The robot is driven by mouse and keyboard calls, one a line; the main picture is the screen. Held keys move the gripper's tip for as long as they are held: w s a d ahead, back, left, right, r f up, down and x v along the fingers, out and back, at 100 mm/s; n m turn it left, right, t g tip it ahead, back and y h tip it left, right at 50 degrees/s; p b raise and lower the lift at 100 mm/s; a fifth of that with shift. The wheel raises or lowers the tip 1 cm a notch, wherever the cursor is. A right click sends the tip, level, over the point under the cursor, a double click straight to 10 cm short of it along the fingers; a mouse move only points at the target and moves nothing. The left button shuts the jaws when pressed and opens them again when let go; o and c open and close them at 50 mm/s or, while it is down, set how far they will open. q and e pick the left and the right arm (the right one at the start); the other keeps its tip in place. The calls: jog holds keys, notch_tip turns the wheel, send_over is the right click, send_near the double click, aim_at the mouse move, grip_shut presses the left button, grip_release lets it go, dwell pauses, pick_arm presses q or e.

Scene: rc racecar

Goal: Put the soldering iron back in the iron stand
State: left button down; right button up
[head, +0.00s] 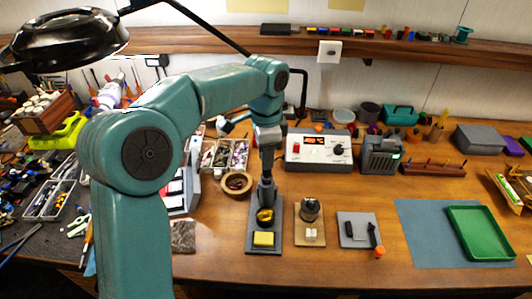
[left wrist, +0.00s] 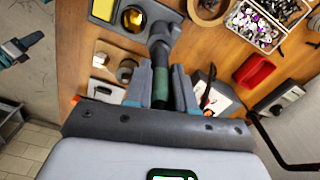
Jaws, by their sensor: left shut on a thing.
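My left gripper (head: 267,158) is above the iron stand (head: 264,240) in the head view, pointing down. In the left wrist view its fingers (left wrist: 160,82) are shut on the green handle of the soldering iron (left wrist: 160,90). The iron's front end meets the grey holder (left wrist: 163,36) of the stand and appears to be inside it; the tip is hidden. The stand's base carries a yellow sponge (head: 264,239) and a round brass-coloured cleaner (head: 265,216). In the head view the gripper mostly hides the iron. My right gripper is not in view.
A soldering station (head: 320,148) stands behind the stand, with a grey fume box (head: 381,154) beside it. A roll of tape (head: 237,183) lies close left. A small wooden board (head: 310,236) is close right. A green tray (head: 482,233) rests on a blue mat (head: 415,240) farther right.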

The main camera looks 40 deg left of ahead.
pick_arm(q)
jog(key=shift+f+b, duration=0.4)
jog(key=shift+f, duration=0.3)
jog(key=shift+c, duration=2.4)
grip_release()
jog(key=shift+r, duration=0.15)
notch_tip(320, 180, up, 9)
jog(key=p, duration=0.8)
jog(key=shift+p, duration=0.3)
